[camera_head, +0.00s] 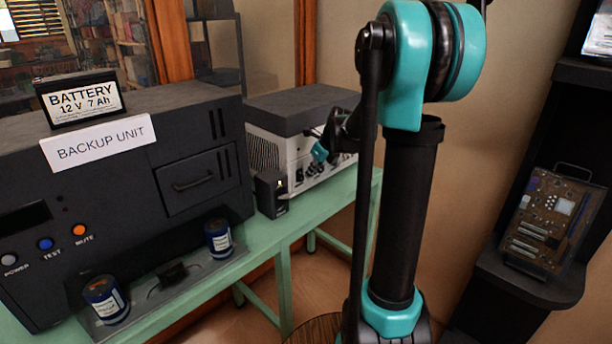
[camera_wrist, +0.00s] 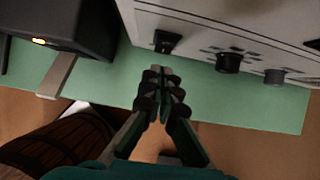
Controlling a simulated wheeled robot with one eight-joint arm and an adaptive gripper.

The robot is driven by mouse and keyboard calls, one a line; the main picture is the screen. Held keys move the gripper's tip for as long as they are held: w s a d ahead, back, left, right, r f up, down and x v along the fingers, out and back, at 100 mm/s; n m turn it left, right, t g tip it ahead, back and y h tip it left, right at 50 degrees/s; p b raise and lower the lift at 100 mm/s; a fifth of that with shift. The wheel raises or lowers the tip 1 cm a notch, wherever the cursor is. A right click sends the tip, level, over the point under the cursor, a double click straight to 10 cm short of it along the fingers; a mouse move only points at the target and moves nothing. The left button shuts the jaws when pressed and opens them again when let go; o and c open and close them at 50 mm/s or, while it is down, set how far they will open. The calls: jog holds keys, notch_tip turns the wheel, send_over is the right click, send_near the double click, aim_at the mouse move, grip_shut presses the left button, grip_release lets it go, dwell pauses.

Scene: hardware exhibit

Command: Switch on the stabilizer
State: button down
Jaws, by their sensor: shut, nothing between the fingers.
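A white-fronted unit with a dark grey top (camera_head: 305,112) stands on the green table; I take it for the stabilizer, but no name on it is readable. The wrist view shows its white front panel (camera_wrist: 215,22) across the top. A black switch-like part (camera_wrist: 166,41) sits low on the panel, left of black knobs (camera_wrist: 228,62). My gripper (camera_wrist: 163,72) is shut and empty, its fingertips just below the black switch-like part in the picture. I cannot tell if they touch it. In the head view my arm partly covers the panel's right side.
A small black box with a lit indicator (camera_wrist: 72,25) stands left of the panel on the green table (camera_wrist: 270,108). The backup unit (camera_head: 110,180) is at left, with a battery (camera_head: 78,98) on top and cylinders (camera_head: 218,237) in front. Dark shelves (camera_head: 530,285) stand at right.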

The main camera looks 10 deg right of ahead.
jog(key=v, duration=1)
jog(key=shift+s+r, duration=0.25)
jog(key=shift+r, duration=0.05)
jog(key=shift+d, duration=0.15)
